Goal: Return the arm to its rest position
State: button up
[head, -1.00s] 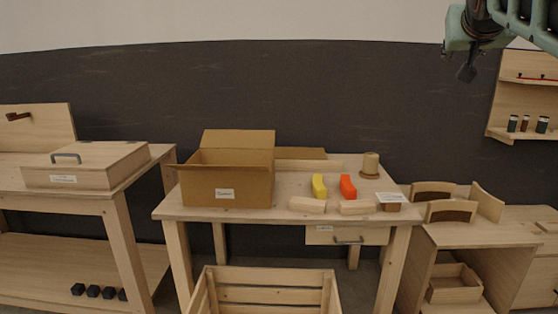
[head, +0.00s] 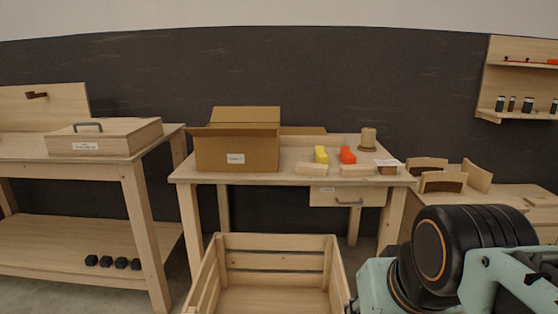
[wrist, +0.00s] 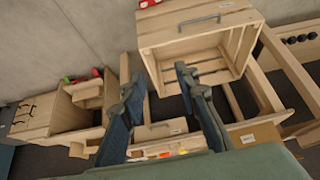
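My arm (head: 450,255) fills the lower right of the head view, with a black joint and pale green links. My gripper is not clearly visible there. In the wrist view my gripper (wrist: 160,76) shows two dark blue-grey fingers spread well apart, with nothing held between them. The wrist view is turned over, with the wooden crate (wrist: 195,52) beyond the fingertips.
The open slatted crate (head: 275,240) stands on the floor in front of the middle table (head: 250,180). That table bears a cardboard box (head: 237,153), yellow and orange blocks, and pale wooden pieces. A workbench (head: 60,155) stands left, a low cabinet and wall shelf right.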

notch_tip(320, 180, up, 32)
jog(key=s+p, duration=0.2)
jog(key=p, duration=3.3)
jog(key=shift+s+a+g, duration=0.3)
jog(key=shift+d, duration=0.1)
jog(key=shift+d, duration=0.2)
